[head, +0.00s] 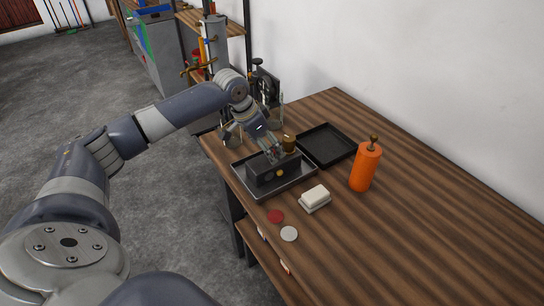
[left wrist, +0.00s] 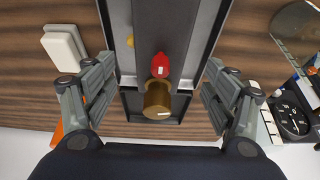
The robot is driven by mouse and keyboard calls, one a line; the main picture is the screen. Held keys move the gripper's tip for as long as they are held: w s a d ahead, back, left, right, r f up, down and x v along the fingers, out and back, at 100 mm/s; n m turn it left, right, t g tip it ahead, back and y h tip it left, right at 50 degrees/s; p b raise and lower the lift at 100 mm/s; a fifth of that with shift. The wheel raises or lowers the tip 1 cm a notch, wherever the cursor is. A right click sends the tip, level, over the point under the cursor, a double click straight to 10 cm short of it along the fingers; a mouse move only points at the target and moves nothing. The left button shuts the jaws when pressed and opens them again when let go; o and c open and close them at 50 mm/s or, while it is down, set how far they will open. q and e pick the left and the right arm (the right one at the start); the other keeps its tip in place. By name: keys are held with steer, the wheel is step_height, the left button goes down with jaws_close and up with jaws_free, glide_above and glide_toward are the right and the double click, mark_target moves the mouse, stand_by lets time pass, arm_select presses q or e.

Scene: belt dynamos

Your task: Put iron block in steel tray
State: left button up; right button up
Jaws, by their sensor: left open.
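The iron block (head: 274,172), a long dark grey block with a small yellow spot on its side, sits inside the shallow steel tray (head: 300,187). The block (left wrist: 163,28) and the tray wall (left wrist: 203,40) also show in the left wrist view. My left gripper (head: 268,150) is above the block's far part, its fingers spread. In the left wrist view its open fingers (left wrist: 160,72) stand apart on both sides, with nothing held between them. My right gripper is not in view.
A brass cylinder (head: 289,143) is close by the gripper; a red piece (left wrist: 160,65) lies against it. A black tray (head: 325,144) lies behind. The table's right side is clear.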

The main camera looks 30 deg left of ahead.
arm_select(q)
steer(key=shift+v, duration=2.2)
